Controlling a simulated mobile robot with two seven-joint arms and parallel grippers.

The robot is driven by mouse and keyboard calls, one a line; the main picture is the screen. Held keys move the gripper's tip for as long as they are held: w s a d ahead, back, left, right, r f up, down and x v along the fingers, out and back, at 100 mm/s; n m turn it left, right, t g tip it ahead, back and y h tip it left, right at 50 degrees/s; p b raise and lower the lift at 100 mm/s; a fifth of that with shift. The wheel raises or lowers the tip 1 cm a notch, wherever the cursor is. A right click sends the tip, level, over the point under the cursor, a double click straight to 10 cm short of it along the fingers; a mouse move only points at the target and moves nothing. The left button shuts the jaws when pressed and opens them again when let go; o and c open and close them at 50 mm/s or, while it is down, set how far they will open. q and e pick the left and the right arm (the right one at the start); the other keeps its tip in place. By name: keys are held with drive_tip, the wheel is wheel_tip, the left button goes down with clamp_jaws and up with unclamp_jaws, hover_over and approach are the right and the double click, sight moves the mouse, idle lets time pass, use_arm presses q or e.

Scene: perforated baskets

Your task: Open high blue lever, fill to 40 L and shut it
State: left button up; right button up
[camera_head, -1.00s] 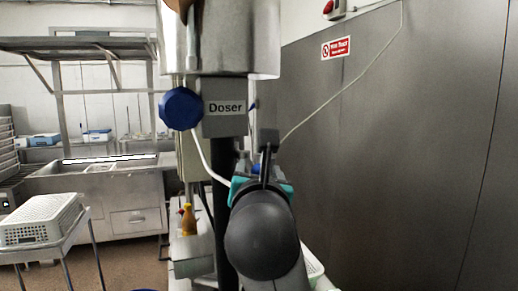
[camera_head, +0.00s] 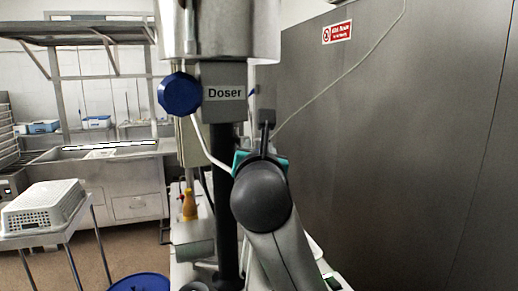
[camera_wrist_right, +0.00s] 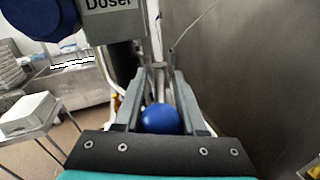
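The doser box (camera_head: 224,93), labelled "Doser", hangs under a steel vessel and has a large blue knob (camera_head: 180,94) on its left; a small blue tip (camera_head: 252,92) shows at its right edge. My right gripper (camera_head: 266,131) is below and right of the box, partly hidden by my own arm. In the right wrist view a blue ball (camera_wrist_right: 160,118) lies between my right gripper's fingers (camera_wrist_right: 161,75), near the palm. The fingers are apart; whether they clamp the ball is unclear. No litre reading is legible. My left gripper is not in view.
A white perforated basket (camera_head: 44,205) sits upside down on a small metal table at left. A round blue thing (camera_head: 138,283) shows at the bottom edge. A yellow-orange bottle (camera_head: 189,205) stands below the doser. A grey wall (camera_head: 400,150) closes off the right side.

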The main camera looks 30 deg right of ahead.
clamp_jaws()
idle(0.9)
